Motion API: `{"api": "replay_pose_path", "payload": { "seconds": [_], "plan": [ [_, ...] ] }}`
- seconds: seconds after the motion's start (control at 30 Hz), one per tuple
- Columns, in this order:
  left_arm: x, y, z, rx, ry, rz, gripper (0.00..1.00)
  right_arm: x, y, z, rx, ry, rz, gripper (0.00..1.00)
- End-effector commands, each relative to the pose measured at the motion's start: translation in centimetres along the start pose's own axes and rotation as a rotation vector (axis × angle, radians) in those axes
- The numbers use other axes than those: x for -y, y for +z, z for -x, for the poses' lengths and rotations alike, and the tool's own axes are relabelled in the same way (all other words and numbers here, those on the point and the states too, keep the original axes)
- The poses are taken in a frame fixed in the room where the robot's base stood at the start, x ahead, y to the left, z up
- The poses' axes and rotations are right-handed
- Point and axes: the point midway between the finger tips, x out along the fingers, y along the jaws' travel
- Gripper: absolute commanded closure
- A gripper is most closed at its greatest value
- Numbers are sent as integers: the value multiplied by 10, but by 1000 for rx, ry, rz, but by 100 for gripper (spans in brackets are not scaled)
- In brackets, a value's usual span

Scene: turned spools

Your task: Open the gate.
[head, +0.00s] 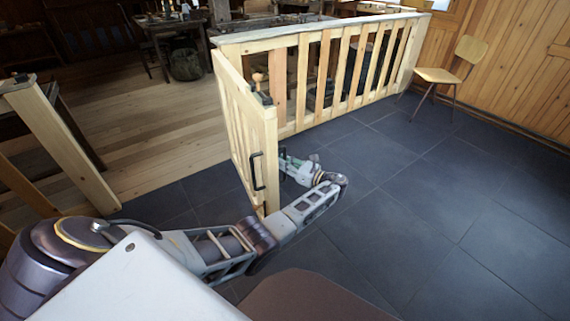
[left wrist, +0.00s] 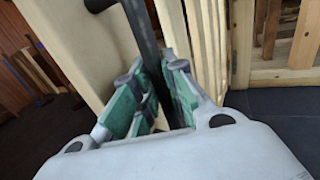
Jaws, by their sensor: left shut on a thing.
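The pale wooden slatted gate (head: 240,115) stands swung out from the end of the fence, with a wide gap between its free end and the left post (head: 60,145). A black bar handle (head: 257,171) shows on the gate near its free end. My left gripper (head: 284,163) is at the gate's right side, close to the free end. In the left wrist view its green fingers (left wrist: 155,85) are shut around a black handle bar (left wrist: 142,35) beside the pale wood. The exact contact is partly hidden. My right gripper is out of view.
A slatted fence (head: 330,75) runs back right from the gate. A chair (head: 445,70) stands by the wood-panelled wall. Dark tiled floor (head: 420,215) is clear right of the gate; plank floor (head: 150,130) lies beyond the gap.

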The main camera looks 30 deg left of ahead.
Motion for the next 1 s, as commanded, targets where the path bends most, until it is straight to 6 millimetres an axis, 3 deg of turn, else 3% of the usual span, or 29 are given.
{"api": "replay_pose_path", "payload": {
  "seconds": [0.03, 0.07, 0.1, 0.23, 0.67, 1.0],
  "plan": [
    [0, -1, 0, 0, 0, -4, 100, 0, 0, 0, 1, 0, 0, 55],
    [0, -1, 0, 0, 0, -4, 84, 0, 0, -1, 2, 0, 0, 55],
    [0, -1, 0, -1, 0, -4, 79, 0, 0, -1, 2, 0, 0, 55],
    [0, 0, 0, -1, 0, -2, 65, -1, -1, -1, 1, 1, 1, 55],
    [0, 0, 3, -1, -1, 0, 65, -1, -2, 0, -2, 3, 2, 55],
    [1, 0, 37, -2, -3, 0, 65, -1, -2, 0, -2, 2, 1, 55]
  ]
}}
